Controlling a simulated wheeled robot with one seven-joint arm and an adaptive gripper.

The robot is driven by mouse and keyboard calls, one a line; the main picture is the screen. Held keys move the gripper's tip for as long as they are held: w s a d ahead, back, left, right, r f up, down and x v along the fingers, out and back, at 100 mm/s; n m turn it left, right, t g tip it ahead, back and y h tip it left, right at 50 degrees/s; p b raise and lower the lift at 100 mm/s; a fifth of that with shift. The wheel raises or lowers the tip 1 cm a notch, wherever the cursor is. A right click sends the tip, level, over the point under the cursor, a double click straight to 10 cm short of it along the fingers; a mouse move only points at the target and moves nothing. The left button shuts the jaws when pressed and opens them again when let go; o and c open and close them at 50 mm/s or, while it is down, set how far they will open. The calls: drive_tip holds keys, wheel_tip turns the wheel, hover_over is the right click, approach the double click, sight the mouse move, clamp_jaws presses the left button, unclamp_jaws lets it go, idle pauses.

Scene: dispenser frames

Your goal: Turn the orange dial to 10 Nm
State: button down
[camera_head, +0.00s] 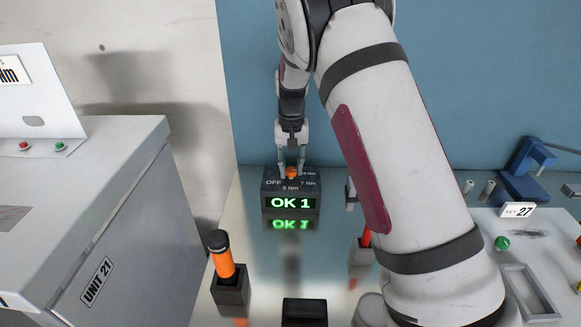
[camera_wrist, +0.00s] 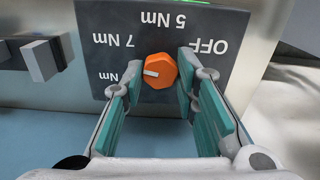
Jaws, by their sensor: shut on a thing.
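The orange dial (camera_wrist: 160,70) sits on the dark face of a small box (camera_head: 291,187). Its face is lettered OFF, 5 Nm, 7 Nm and a further Nm mark whose number my finger hides in the wrist view. The dial's white pointer line points left in the wrist view, towards that partly hidden mark. My gripper (camera_head: 291,171) reaches down from above, with one finger on each side of the dial, and is shut on it. The box's front display (camera_head: 290,203) reads OK 1 in green.
An orange-handled tool (camera_head: 223,257) stands in a dark holder in front, to the left. A red-topped item (camera_head: 366,238) stands to the right. A grey cabinet marked UNIT 21 (camera_head: 97,281) is at left. A white fixture marked 27 (camera_head: 518,210) is at right.

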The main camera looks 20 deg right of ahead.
sight(291, 170)
drive_tip(key=n+b, duration=0.1)
drive_tip(key=n, duration=0.3)
drive_tip(key=shift+b, duration=0.3)
drive_tip(key=shift+n+b, duration=0.5)
drive_tip(key=shift+n, duration=1.5)
drive_tip(key=c, duration=1.3)
unclamp_jaws()
wheel_tip(291, 170, up, 12)
